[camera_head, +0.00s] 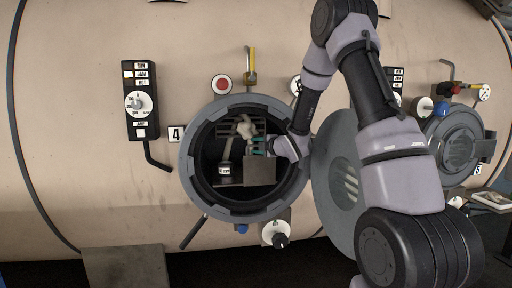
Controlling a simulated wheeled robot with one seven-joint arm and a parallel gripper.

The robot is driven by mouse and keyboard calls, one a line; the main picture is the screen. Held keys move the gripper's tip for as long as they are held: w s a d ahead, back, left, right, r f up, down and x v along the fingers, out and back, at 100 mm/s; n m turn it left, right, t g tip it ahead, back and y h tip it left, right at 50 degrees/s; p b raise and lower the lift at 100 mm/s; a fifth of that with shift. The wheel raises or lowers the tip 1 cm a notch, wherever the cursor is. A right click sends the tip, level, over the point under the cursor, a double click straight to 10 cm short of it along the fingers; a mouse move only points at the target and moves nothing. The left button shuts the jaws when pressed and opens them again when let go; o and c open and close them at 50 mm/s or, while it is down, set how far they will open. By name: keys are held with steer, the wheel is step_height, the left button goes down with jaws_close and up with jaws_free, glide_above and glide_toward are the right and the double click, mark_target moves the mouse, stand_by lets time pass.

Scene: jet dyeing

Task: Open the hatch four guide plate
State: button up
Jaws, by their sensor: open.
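Hatch four is a round opening with a dark grey ring (190,160), beside a "4" label (176,133). Its round door (328,195) stands swung open to the right. Inside the opening I see a flat grey square plate (260,172), which looks like the guide plate. My gripper (262,146) reaches in from the right, just above the plate's upper edge. It is open; its teal fingertips are small and partly hidden, and I cannot tell whether they touch the plate. A pale knotted cloth (245,128) hangs left of the gripper.
A control box (141,100) with a dial is at left, with a bent handle below. A red button (221,84) and yellow-handled valve (251,62) sit above the opening. A gauge (275,233) sits below. Another closed hatch (458,140) is at right.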

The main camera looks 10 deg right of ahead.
jaws_close()
stand_by(1.4)
